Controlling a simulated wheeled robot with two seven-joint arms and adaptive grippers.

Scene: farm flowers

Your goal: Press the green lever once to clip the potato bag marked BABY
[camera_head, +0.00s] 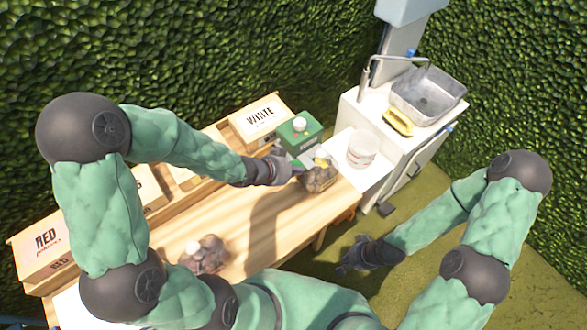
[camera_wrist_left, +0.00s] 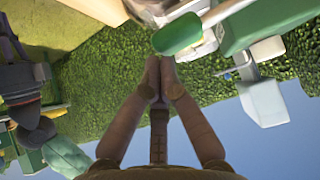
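A green clip machine (camera_head: 300,131) with a white round knob on top stands at the far end of the wooden table. A bag of potatoes (camera_head: 320,178) with a yellow piece at its top sits against its front; I cannot read a mark on it. My left gripper (camera_head: 294,168) is beside the machine and the bag. In the left wrist view, its fingertips (camera_wrist_left: 158,66) are together with nothing between them, just short of a rounded green lever end (camera_wrist_left: 178,35). Whether they touch it, I cannot tell. My right gripper (camera_head: 357,256) hangs low beside the table; its fingers are unclear.
Another potato bag (camera_head: 205,254) lies on the near part of the table (camera_head: 265,235). Boxes marked RED (camera_head: 48,244) and WHITE (camera_head: 262,118) line the back. A white tub (camera_head: 362,149) and a sink (camera_head: 428,94) are at the right. The middle tabletop is clear.

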